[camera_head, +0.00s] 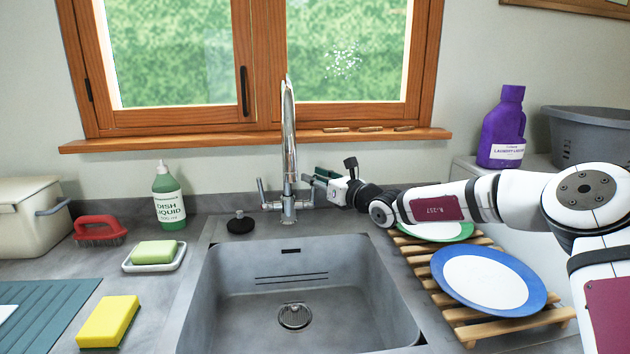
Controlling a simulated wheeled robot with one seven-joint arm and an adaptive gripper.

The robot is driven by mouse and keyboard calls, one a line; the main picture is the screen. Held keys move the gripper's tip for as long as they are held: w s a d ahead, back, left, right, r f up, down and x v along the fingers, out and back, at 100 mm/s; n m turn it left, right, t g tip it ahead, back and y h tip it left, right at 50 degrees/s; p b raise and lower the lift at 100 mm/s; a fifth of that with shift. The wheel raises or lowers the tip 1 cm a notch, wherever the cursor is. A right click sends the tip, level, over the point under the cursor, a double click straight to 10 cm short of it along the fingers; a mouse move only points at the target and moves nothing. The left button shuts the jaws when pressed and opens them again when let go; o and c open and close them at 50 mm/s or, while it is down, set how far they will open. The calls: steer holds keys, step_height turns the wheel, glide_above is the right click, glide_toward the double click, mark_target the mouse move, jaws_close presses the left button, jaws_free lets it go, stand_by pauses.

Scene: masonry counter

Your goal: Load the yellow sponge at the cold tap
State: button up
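The yellow sponge (108,322) with a dark green underside lies on the counter at the front left, left of the sink. The chrome tap (289,150) stands behind the sink with a tall spout and a lever on each side. The left lever (263,194) is clear of my arm. My gripper (313,180) reaches in from the right, close beside the right lever (307,197). I cannot tell whether it touches the lever. My gripper is small and seen from the side, so its opening is unclear. The sponge is far from it. No water shows from the spout.
The empty sink (350,298) fills the middle. Left are a soap dish (134,266) with green soap, a red brush (98,230), dish liquid (168,200) and a black plug (240,223). Right, a wooden rack (470,316) holds plates under my arm.

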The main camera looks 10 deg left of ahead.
steer(key=shift+w+a, duration=0.15)
steer(key=shift+a, duration=0.05)
jaws_close()
steer(key=shift+s+d+f+n+t+y+p, duration=0.15)
steer(key=shift+s+n+t+y+p, duration=0.2)
steer(key=shift+s+n+y+p, duration=0.3)
steer(key=shift+s+d+n+t+y+p, duration=0.15)
steer(key=shift+s+n+t+y+p, duration=0.25)
steer(key=shift+p, duration=0.35)
